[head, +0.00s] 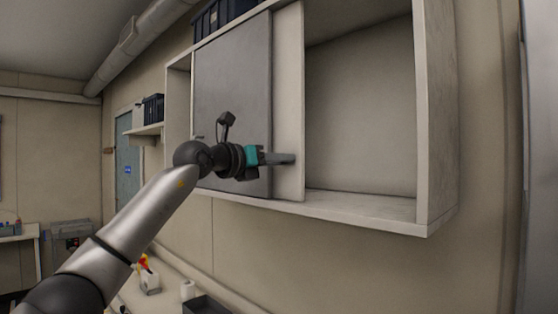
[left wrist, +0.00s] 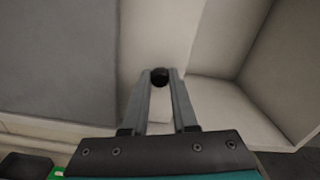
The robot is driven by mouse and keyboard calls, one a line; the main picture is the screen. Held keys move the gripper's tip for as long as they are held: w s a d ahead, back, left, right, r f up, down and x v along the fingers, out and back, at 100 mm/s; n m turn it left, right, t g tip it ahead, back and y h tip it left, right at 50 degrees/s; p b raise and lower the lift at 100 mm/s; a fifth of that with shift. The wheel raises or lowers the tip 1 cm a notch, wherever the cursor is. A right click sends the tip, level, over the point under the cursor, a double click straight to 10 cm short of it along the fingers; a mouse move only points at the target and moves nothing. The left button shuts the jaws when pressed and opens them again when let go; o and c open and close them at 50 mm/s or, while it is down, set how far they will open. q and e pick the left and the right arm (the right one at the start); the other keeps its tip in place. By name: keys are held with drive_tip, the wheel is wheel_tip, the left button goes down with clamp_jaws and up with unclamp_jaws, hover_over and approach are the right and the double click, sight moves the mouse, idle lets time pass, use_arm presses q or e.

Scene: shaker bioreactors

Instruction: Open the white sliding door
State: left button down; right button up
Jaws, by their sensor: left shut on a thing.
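The white sliding door (head: 289,80) shows as a pale upright strip in the wall cabinet, beside the grey door (head: 232,90) that covers part of the cabinet front. It also shows in the left wrist view (left wrist: 155,38). My left gripper (head: 291,159) is at the white door's lower part. In the left wrist view its two fingers (left wrist: 160,80) are shut on a small round black knob (left wrist: 160,76) on the white door. To the right of the white door the cabinet is open and its inside looks empty. My right gripper is not in view.
The white cabinet (head: 436,130) hangs on the beige wall, with a dark crate (head: 222,16) on top. A narrow gap shows left of the grey door.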

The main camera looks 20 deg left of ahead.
use_arm(q)
drive_tip(key=shift+d+r, duration=0.1)
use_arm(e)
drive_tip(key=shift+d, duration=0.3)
use_arm(q)
drive_tip(key=c, duration=1)
unclamp_jaws()
drive_tip(key=shift+s, duration=0.1)
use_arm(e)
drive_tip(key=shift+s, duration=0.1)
use_arm(q)
drive_tip(key=b+v, duration=0.5)
drive_tip(key=v, duration=1)
drive_tip(key=shift+s+b, duration=0.15)
drive_tip(key=shift+b, duration=0.15)
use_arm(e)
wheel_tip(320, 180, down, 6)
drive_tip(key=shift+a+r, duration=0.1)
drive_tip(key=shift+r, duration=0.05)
